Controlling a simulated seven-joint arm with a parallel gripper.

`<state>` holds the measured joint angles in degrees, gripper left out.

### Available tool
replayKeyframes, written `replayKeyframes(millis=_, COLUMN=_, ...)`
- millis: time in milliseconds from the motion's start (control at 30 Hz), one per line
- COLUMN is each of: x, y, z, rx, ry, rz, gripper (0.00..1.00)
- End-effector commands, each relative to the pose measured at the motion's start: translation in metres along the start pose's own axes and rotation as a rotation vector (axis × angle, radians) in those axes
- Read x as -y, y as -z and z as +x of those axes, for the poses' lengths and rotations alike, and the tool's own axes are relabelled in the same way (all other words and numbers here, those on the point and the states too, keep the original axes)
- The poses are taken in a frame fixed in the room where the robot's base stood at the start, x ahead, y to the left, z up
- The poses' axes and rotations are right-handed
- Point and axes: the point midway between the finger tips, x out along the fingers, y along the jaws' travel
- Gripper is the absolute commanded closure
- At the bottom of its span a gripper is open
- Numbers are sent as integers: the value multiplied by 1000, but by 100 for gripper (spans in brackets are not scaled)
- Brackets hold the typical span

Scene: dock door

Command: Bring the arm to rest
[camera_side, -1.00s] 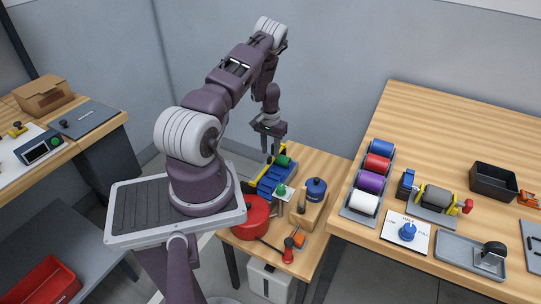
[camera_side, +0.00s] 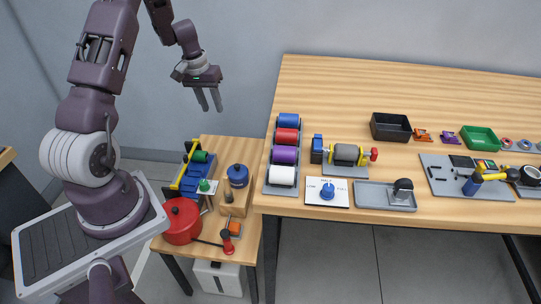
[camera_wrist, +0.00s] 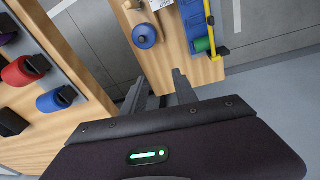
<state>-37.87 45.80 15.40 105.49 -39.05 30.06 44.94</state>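My gripper (camera_side: 211,104) hangs in the air above the far end of the small wooden table (camera_side: 240,238), touching nothing. Its two fingers point down and stand apart, with nothing between them. The wrist view also shows the gripper (camera_wrist: 157,82), with a gap between the fingers and the small table beyond. My arm rises from its base at the left of the side view, and its upper part runs out of the top of the picture.
The small table holds a red pot (camera_side: 182,222), a blue rack (camera_side: 190,181) with a green roll (camera_side: 200,156), and a blue-topped item (camera_side: 238,175). The large bench (camera_side: 330,90) at right carries several rolls, bins and tools. The air around my gripper is clear.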

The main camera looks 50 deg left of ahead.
Motion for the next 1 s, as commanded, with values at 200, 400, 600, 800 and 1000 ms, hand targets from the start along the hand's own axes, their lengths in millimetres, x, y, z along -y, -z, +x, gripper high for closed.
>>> replayKeyframes(millis=200, x=-148, y=-64, z=-148, rx=-89, ry=-110, rz=222, gripper=65)
replayKeyframes(millis=400, x=-209, y=-211, z=-247, rx=-176, ry=-143, rz=475, gripper=65)
replayKeyframes(millis=600, x=-184, y=-314, z=-268, rx=-284, ry=-109, rz=626, gripper=65)
replayKeyframes(millis=800, x=-169, y=-336, z=-267, rx=-325, ry=-92, rz=654, gripper=65)
replayKeyframes(millis=1000, x=-170, y=-336, z=-267, rx=-325, ry=-92, rz=653, gripper=65)
